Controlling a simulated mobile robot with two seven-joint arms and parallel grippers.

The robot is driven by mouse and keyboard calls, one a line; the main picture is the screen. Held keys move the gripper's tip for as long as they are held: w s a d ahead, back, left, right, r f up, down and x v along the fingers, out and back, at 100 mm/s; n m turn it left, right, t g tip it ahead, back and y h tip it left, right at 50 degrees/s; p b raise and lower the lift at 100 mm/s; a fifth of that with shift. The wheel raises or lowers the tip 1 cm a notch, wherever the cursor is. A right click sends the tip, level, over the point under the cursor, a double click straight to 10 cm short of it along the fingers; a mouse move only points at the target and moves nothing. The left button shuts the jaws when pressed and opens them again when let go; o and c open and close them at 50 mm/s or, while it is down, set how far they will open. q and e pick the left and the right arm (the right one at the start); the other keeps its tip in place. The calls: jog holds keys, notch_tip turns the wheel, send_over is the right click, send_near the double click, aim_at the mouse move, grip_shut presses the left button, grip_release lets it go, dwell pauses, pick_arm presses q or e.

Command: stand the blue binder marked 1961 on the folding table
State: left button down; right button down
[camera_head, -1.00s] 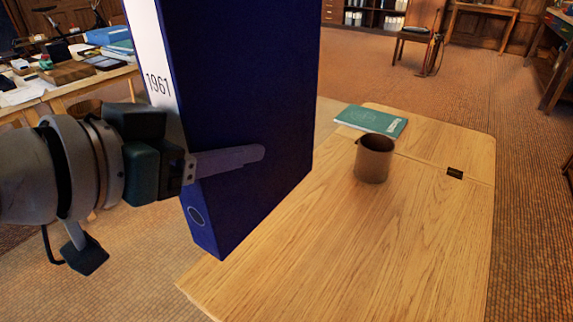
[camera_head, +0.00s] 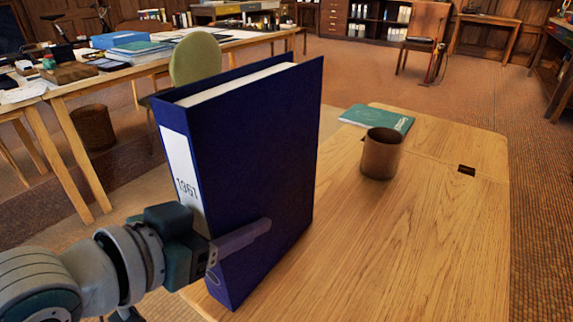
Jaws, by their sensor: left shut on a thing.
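The blue binder marked 1961 (camera_head: 250,150) is upright, with its white label on the spine facing left and the page edges showing on top. My left gripper (camera_head: 258,230) is shut on its lower part from the spine side, one finger lying along the near cover. The other finger is hidden behind the binder. The binder is over the near left part of the folding table (camera_head: 420,240). Its bottom edge is at or just above the wood; I cannot tell whether it touches. My right gripper is not in view.
A brown cup (camera_head: 381,155) stands on the table to the right of the binder. A green book (camera_head: 377,119) lies behind it at the far edge. The table's right and near parts are clear. A cluttered desk (camera_head: 150,62) and a green chair (camera_head: 195,58) stand behind left.

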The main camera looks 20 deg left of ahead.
pick_arm(q)
jog(key=shift+w, duration=0.1)
jog(key=shift+c, duration=0.6)
grip_release()
jog(key=shift+r, duration=0.1)
jog(key=shift+s+a+r, duration=0.1)
jog(key=shift+s+r, duration=0.05)
jog(key=shift+s, duration=0.2)
jog(key=s+a+r+n+g+y+p, duration=0.1)
jog(key=s+g, duration=0.3)
jog(key=s, duration=0.6)
jog(key=s+a+r+n+g+y+p, duration=0.1)
jog(key=s+g, duration=0.4)
jog(key=s, duration=0.5)
jog(key=shift+s+a+r+y+p, duration=0.2)
jog(key=shift+a+r+y+p, duration=0.15)
jog(key=shift+a+y+p, duration=0.6)
jog(key=shift+d+y, duration=0.25)
jog(key=shift+d, duration=0.05)
